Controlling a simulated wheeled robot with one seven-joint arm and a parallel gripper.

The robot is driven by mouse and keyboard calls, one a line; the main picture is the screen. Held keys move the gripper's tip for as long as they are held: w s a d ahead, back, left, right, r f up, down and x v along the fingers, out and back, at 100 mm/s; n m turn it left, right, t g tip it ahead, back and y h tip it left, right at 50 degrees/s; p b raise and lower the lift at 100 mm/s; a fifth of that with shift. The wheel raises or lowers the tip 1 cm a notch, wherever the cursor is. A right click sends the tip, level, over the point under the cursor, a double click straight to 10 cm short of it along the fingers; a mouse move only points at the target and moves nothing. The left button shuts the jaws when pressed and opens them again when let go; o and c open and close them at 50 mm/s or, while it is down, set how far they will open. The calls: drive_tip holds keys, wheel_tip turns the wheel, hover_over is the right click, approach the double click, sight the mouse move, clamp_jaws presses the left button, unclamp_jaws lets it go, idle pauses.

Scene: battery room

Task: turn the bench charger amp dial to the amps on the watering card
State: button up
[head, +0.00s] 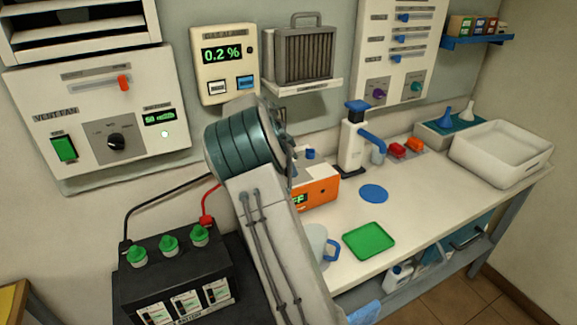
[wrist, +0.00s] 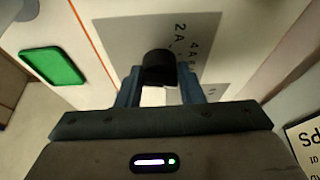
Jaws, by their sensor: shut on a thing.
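The bench charger (head: 318,191) is an orange and white box on the bench, partly hidden behind my arm in the head view. Its green display (head: 299,199) shows only "FF" at its visible end. In the wrist view its grey dial plate (wrist: 118,36) carries "2A", "4A" and further marks that are partly covered. The black amp dial (wrist: 159,62) stands between my fingertips. My gripper (wrist: 159,76) is shut on the dial, one finger on each side. The dial's pointer is not readable. I cannot identify the watering card in either view.
A green tray (head: 368,241), a blue disc (head: 373,193) and a mug (head: 317,243) are on the bench near the charger. A black battery (head: 178,275) with green caps stands left of my arm. A printed sheet (wrist: 304,143) is cut off at the wrist view's right edge.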

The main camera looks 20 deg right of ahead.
drive_tip(key=o, duration=1)
drive_tip(key=shift+c, duration=0.2)
drive_tip(key=b+v, duration=0.1)
drive_tip(key=v, duration=1.3)
drive_tip(key=shift+f, duration=0.15)
drive_tip(key=s+a+f+n+t+y, duration=0.1)
drive_tip(key=s+a+n, duration=0.3)
drive_tip(key=s, duration=0.7)
drive_tip(key=s+a+f+n+y, duration=0.2)
drive_tip(key=s+n, duration=0.5)
drive_tip(key=s, duration=0.5)
drive_tip(key=s+a+f+n+t+y, duration=0.1)
drive_tip(key=s+a+f+n, duration=0.2)
drive_tip(key=s, duration=0.9)
drive_tip(key=a+n, duration=0.3)
drive_tip(key=shift+a+f+t, duration=0.3)
drive_tip(key=shift+a+f, duration=0.05)
drive_tip(key=shift+f, duration=0.05)
